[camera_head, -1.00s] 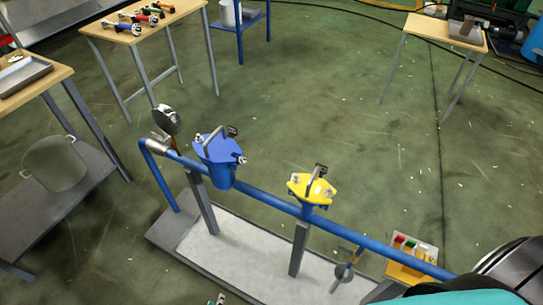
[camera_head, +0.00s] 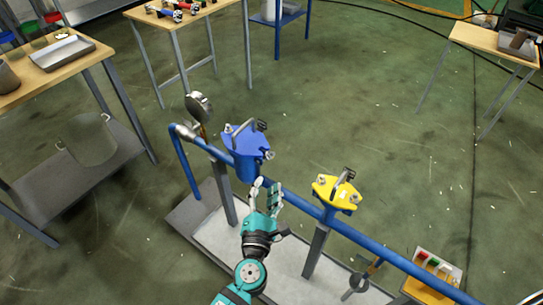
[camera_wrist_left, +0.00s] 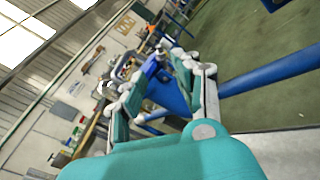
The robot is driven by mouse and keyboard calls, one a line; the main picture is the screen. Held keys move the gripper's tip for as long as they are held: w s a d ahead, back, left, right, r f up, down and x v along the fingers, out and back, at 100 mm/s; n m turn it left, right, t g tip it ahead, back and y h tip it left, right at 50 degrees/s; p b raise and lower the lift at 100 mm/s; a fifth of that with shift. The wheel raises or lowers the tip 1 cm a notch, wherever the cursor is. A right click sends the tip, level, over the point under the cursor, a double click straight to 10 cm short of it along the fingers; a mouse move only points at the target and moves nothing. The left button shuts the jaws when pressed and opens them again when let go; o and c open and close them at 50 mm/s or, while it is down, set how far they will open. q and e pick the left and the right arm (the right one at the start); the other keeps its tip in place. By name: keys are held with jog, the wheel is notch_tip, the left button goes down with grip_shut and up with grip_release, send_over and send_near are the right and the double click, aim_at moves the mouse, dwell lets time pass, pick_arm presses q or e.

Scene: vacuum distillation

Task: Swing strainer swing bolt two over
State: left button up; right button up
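The blue strainer (camera_head: 245,152) sits on the blue pipe, with a dark handle bar across its lid and small metal swing bolts at the lid's rim. Which bolt is number two I cannot tell. A yellow-topped strainer (camera_head: 338,193) stands further right on the same pipe. My left gripper (camera_head: 267,190) is open and empty, just below and in front of the blue strainer, apart from its lid. In the left wrist view its fingers are spread, with the blue strainer (camera_wrist_left: 168,95) visible beyond and between them. My right gripper is not in view.
The blue pipe (camera_head: 297,203) runs across grey posts over a pale base plate (camera_head: 215,232). A round gauge (camera_head: 198,105) rises at the pipe's left end. A wooden bench with a metal tray (camera_head: 62,50) stands at left.

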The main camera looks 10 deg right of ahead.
aim_at(272, 156)
pick_arm(q)
jog(key=x, duration=1.1)
jog(key=shift+b, duration=0.3)
jog(key=shift+s, duration=0.1)
grip_shut()
